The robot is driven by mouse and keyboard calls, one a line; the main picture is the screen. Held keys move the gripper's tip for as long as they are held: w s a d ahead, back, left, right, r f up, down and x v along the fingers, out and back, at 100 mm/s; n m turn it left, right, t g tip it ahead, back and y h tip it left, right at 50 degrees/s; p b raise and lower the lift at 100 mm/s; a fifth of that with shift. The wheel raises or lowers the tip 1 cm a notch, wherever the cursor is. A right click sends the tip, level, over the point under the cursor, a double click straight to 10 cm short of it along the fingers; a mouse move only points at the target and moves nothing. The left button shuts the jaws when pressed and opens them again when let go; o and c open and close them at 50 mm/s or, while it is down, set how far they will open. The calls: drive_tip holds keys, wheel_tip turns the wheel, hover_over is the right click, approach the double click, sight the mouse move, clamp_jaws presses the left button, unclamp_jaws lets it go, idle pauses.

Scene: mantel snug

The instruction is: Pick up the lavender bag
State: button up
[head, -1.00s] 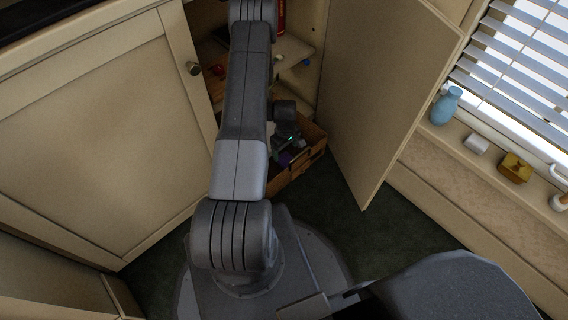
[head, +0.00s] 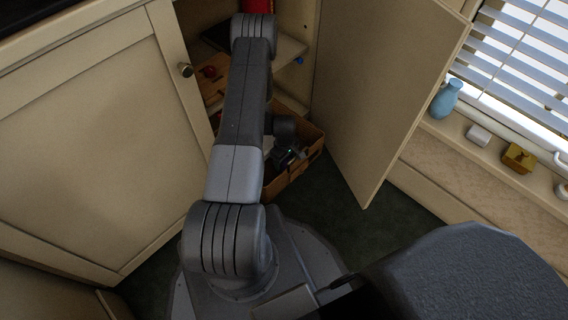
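My gripper (head: 284,160) reaches down into an open brown box (head: 309,158) at the foot of the open cupboard. Its fingers are small and dark here, and I cannot tell whether they are open or shut, or whether they hold anything. I cannot make out the lavender bag now; my arm, my gripper and the box wall cover much of the box's inside.
The cupboard door (head: 375,90) stands open to the right of the box. A shelf (head: 284,48) with a small blue thing (head: 299,60) is above it. A blue vase (head: 445,99) stands on the window ledge.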

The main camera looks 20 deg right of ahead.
drive_tip(key=c, duration=0.6)
drive_tip(key=shift+r, duration=0.1)
